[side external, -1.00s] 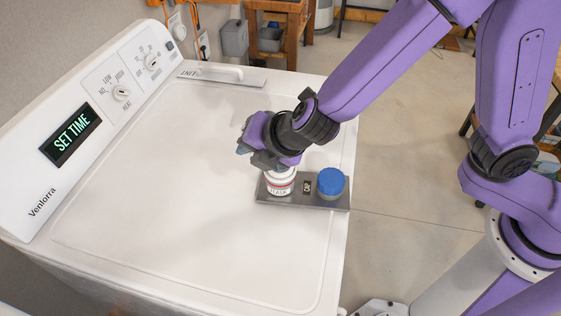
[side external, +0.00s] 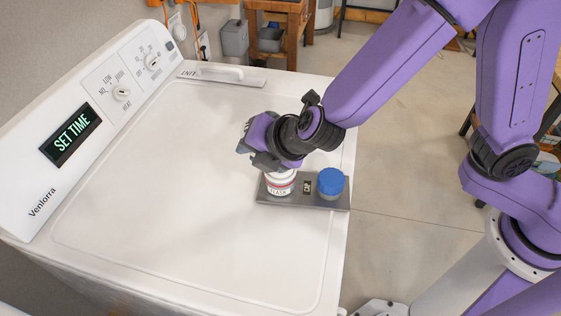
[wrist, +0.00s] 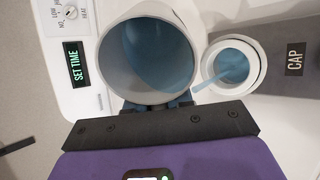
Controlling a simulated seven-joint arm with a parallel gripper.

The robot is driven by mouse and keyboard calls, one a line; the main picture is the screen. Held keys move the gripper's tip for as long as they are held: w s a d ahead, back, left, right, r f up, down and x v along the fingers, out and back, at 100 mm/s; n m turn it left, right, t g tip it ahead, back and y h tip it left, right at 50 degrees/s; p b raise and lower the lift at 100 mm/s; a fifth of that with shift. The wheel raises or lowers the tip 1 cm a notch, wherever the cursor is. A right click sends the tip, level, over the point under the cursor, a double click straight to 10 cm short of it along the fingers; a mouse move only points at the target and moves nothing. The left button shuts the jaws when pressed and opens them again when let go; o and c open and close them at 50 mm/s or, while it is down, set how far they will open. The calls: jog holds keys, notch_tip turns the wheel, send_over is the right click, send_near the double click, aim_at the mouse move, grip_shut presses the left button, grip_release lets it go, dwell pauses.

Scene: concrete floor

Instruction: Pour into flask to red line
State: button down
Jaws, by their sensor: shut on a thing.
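My gripper (side external: 258,153) is shut on a grey cup (wrist: 118,52), which is tipped over the white flask (side external: 280,185). The cup's inside looks blue in the wrist view, and a blue stream runs from its lip into the mouth of the flask (wrist: 212,72). The flask stands upright on a grey tray (side external: 300,203), with a red line around it and lettering partly readable. My gripper hides most of the cup and the flask's top in the side view. The liquid level against the red line cannot be told.
A blue cap-like piece (side external: 331,182) stands at the tray's right end, by a CAP label (side external: 307,187). The tray sits near the right edge of a white appliance top (side external: 180,200). Its control panel (side external: 100,110) rises at left. The top's middle is clear.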

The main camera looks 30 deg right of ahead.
jog(key=shift+w+f+t, duration=0.1)
jog(key=shift+f+t, duration=0.05)
jog(key=shift+t, duration=0.15)
dwell(0.5)
jog(key=shift+w+a+f+g+h, duration=0.1)
jog(key=shift+w+f+g+h, duration=0.1)
jog(key=shift+f+g, duration=0.45)
jog(key=shift+w+a+f+g+h, duration=0.1)
jog(key=shift+w+f+g+h, duration=0.1)
jog(key=shift+g, duration=0.85)
jog(key=shift+w+f, duration=0.1)
jog(key=shift+f, duration=0.05)
jog(key=shift+w+a+f+g+h, duration=0.15)
jog(key=shift+w+f+g, duration=0.2)
jog(key=shift+f+g, duration=0.3)
jog(key=shift+w+f+g+h, duration=0.2)
jog(key=shift+w+f+g, duration=0.2)
jog(key=shift+f+g, duration=0.2)
jog(key=shift+w+a+f+g+h, duration=0.15)
jog(key=shift+w+f+g, duration=0.2)
jog(key=shift+f+g, duration=0.3)
jog(key=shift+w+f+g+h, duration=0.15)
jog(key=shift+w+g+h, duration=0.2)
jog(key=shift+g, duration=0.55)
jog(key=shift+w+a, duration=0.1)
jog(key=shift+w, duration=0.05)
jog(key=shift+a, duration=0.1)
